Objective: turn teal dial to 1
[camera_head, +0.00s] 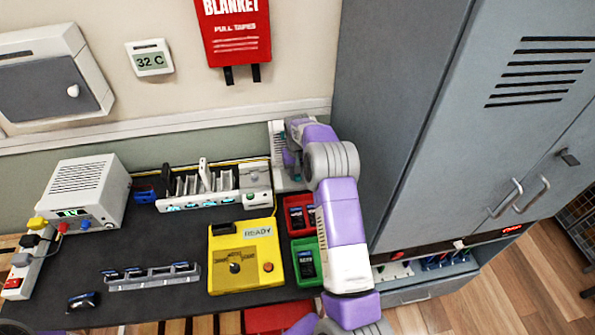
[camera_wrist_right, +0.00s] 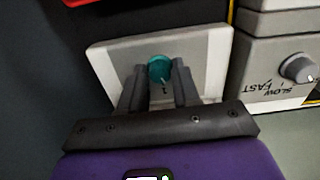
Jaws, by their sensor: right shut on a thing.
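The teal dial (camera_wrist_right: 159,69) sits on a pale panel (camera_wrist_right: 208,62) in the right wrist view. My right gripper (camera_wrist_right: 158,85) has one finger on each side of the dial and is shut on it. A "1" mark shows just below the dial between the fingers. In the head view my right gripper (camera_head: 290,150) reaches the upright pale panel (camera_head: 277,135) at the back of the bench, and the arm hides most of the dial. My left gripper is not in view.
A grey unit with a SLOW/FAST knob (camera_wrist_right: 300,68) stands beside the panel. Red (camera_head: 290,228) and green (camera_head: 294,272) trays holding phones and a yellow READY box (camera_head: 226,278) lie near my right arm. A tall grey cabinet (camera_head: 400,110) stands close on the right.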

